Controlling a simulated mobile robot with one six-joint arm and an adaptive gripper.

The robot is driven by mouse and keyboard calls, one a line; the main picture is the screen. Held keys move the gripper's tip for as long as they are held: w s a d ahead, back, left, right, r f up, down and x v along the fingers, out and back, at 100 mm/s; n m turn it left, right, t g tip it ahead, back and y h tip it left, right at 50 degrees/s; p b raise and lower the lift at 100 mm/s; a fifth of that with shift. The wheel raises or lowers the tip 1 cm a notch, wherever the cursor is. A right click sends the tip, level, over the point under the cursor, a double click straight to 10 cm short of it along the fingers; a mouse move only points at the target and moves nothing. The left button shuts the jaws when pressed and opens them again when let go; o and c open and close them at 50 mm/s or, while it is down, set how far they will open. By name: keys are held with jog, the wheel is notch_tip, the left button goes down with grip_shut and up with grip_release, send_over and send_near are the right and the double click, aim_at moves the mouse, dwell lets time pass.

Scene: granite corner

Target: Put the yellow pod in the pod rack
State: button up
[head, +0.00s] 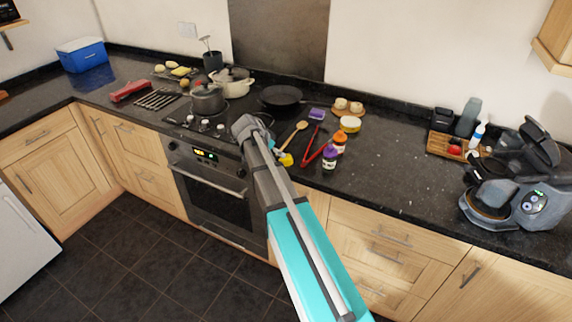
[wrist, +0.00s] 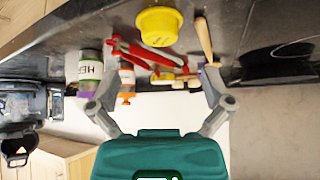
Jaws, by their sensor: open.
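The yellow pod (wrist: 160,26) is a small round tub with a wider rim, standing on the dark counter near its front edge. In the head view the yellow pod (head: 286,160) shows just right of my arm, which may hide part of it. My gripper (wrist: 158,75) is open and empty, and the pod appears beyond its fingertips, between them and apart from them. In the head view my gripper (head: 272,143) is mostly hidden behind my arm. A dark slatted rack (head: 157,99) lies left of the hob; I cannot tell whether it is the pod rack.
Pots (head: 208,99) stand on the hob. A wooden tray (head: 440,146) stands farther right, with clear counter before it.

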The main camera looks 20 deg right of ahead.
aim_at(286, 157)
jog(key=shift+b+x, duration=0.55)
jog(key=shift+x, duration=0.6)
jog(key=shift+b+x, duration=1.95)
jog(key=shift+x, duration=0.6)
jog(key=shift+d+r, duration=0.1)
jog(key=c, duration=1)
jog(key=shift+r, duration=0.15)
